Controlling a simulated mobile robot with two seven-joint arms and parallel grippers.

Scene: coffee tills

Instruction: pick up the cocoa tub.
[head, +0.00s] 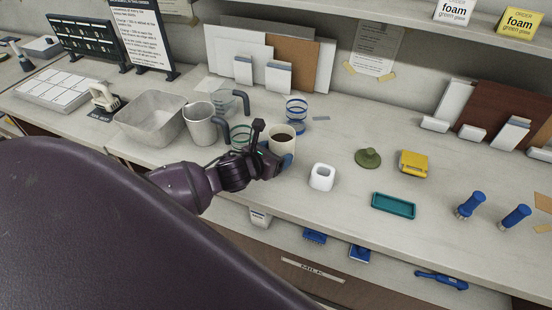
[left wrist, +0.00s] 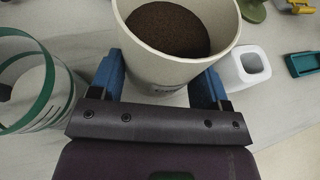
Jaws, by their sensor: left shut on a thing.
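The cocoa tub (head: 282,146) is a cream, open-topped round tub with dark brown powder inside, upright at the counter's front part in the head view. It fills the top middle of the left wrist view (left wrist: 168,72). My left gripper (head: 284,160) is shut on the tub, with its blue fingers (left wrist: 163,82) on either side of the tub's wall. The tub's base is hidden, so I cannot tell whether it touches the counter. My right gripper is not in view.
A white square container (head: 322,177) stands close right of the tub. A green knobbed lid (head: 368,158) and teal tray (head: 393,206) lie right.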

